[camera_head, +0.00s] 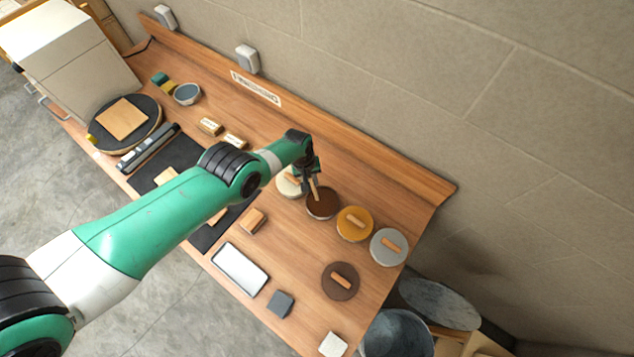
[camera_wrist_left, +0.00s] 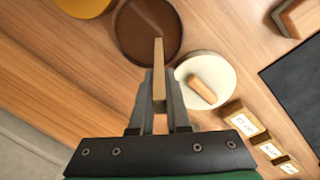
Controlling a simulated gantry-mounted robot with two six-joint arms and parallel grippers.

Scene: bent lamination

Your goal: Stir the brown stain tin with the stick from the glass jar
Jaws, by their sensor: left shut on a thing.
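The brown stain tin (camera_head: 322,209) stands open on the bench, its dark brown surface showing; it fills the upper middle of the left wrist view (camera_wrist_left: 133,35). My left gripper (camera_head: 311,176) is over the tin's far-left side, shut on the wooden stick (camera_head: 315,190). In the left wrist view, the stick (camera_wrist_left: 159,72) runs from between the fingers (camera_wrist_left: 159,105) to over the brown surface. A faint streak shows on the stain beyond its end; I cannot tell how deep the tip sits. The glass jar is not clearly seen. My right gripper is not in view.
Cream (camera_head: 287,186), yellow (camera_head: 354,232) and grey (camera_head: 388,247) tins with wooden-handled tops stand close beside the brown tin. A brown lid (camera_head: 340,291) lies nearer the front edge. A white-topped tray (camera_head: 240,269) and a dark block (camera_head: 280,304) lie left of it. The wall runs behind.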

